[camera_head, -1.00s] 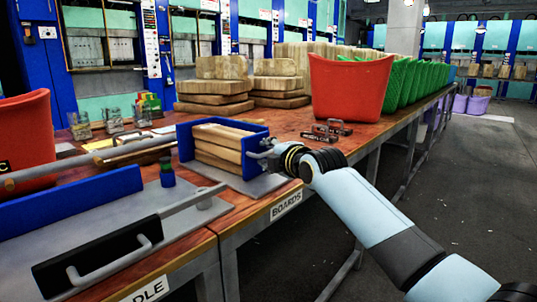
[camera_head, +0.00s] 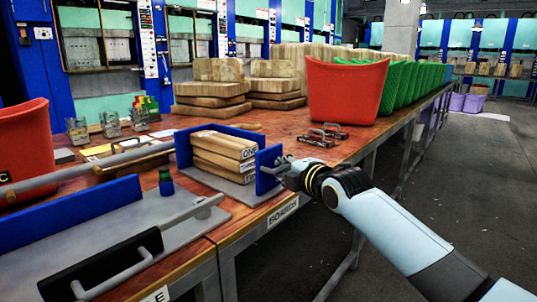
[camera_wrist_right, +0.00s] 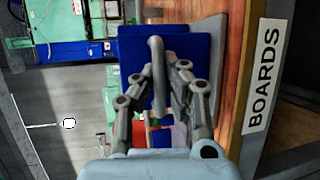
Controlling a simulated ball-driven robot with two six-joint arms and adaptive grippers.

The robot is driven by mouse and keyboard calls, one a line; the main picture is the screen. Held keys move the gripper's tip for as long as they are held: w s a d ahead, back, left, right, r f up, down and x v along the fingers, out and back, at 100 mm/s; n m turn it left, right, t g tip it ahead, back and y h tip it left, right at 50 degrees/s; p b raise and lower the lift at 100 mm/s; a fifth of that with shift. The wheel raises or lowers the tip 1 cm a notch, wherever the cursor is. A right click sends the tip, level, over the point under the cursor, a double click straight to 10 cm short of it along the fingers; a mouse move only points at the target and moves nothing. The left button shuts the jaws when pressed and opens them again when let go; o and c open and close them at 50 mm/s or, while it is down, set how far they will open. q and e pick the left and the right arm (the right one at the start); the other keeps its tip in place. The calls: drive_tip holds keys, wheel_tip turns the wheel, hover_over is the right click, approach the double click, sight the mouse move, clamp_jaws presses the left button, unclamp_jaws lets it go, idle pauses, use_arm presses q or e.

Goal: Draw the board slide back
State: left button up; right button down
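The board slide (camera_head: 268,170) is a blue upright plate with a grey handle, at the right end of the boards' metal base. In the head view a gap separates it from the stack of wooden boards (camera_head: 222,156), whose lettered ends show. My right gripper (camera_head: 283,169) is at the handle, on the plate's outer side. In the right wrist view the grey handle (camera_wrist_right: 157,70) runs between the fingers of my right gripper (camera_wrist_right: 160,88), which are closed in on it, with the blue plate (camera_wrist_right: 132,48) beyond. My left gripper is not in view.
A red bin (camera_head: 346,90), green bins (camera_head: 398,90) and black-handled metal pieces (camera_head: 321,137) are behind. A BOARDS label (camera_head: 283,211) is on the table's front edge.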

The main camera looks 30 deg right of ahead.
drive_tip(key=shift+s+d+r, duration=0.2)
drive_tip(key=shift+s+d, duration=0.1)
drive_tip(key=shift+s, duration=0.35)
drive_tip(key=shift+s+f, duration=0.1)
drive_tip(key=shift+f, duration=0.15)
drive_tip(key=c, duration=1.4)
unclamp_jaws()
drive_tip(key=shift+s+d, duration=0.15)
drive_tip(key=shift+s, duration=0.05)
drive_tip(key=s, duration=0.4)
drive_tip(key=s+r, duration=0.1)
drive_tip(key=s, duration=0.2)
drive_tip(key=s+r, duration=0.1)
drive_tip(key=s, duration=0.3)
drive_tip(key=shift+s+r, duration=0.15)
drive_tip(key=shift+s, duration=0.2)
